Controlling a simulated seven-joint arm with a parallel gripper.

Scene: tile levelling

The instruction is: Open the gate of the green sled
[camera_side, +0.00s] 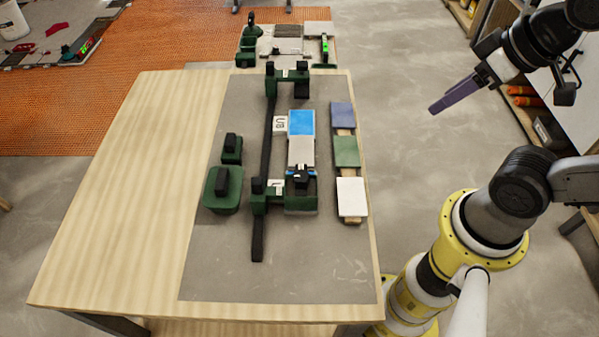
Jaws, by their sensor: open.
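On the table, a long black rail (266,145) runs front to back. A dark green frame with black knobs (287,84) sits at its far end. A second dark green piece (268,198), which looks like a sled, sits near its front end, with a black knob (301,179) beside it. I cannot make out its gate or whether that is open or shut. My gripper (438,106) has purple fingers and is open and empty. It is raised off to the right, well apart from the rail and green pieces.
A blue tile (301,122) lies right of the rail near a white label (280,125). Purple (342,115), green (346,151) and white (351,196) tiles stand in a row farther right. Green blocks with black knobs (223,190) stand left. The table's front (150,270) is clear.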

